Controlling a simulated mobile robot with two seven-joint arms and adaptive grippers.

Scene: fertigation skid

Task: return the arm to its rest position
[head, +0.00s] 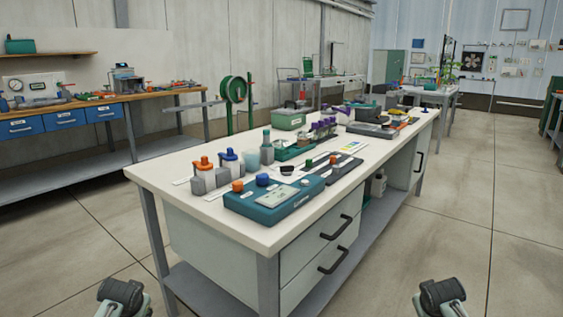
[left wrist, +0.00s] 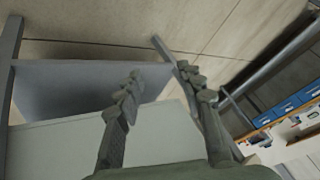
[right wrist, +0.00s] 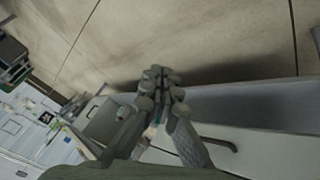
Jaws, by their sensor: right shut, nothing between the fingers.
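My left gripper (left wrist: 162,74) is open in the left wrist view, its two fingers apart with nothing between them. My right gripper (right wrist: 161,74) is shut in the right wrist view, its fingertips together and empty. In the head view, parts of both my arms show at the bottom edge, left and right, in front of the white workbench (head: 152,178). Neither gripper's fingertips can be made out there. Both wrist views show the bench's grey and white parts behind the fingers and bare floor beyond.
The bench carries a teal instrument (head: 273,200), orange-capped and blue-capped bottles and a green box (head: 288,119). Black drawer handles (head: 333,260) stick out from its right side. A wooden-topped side bench (head: 60,106) stands at left. The floor (head: 463,200) at right is clear.

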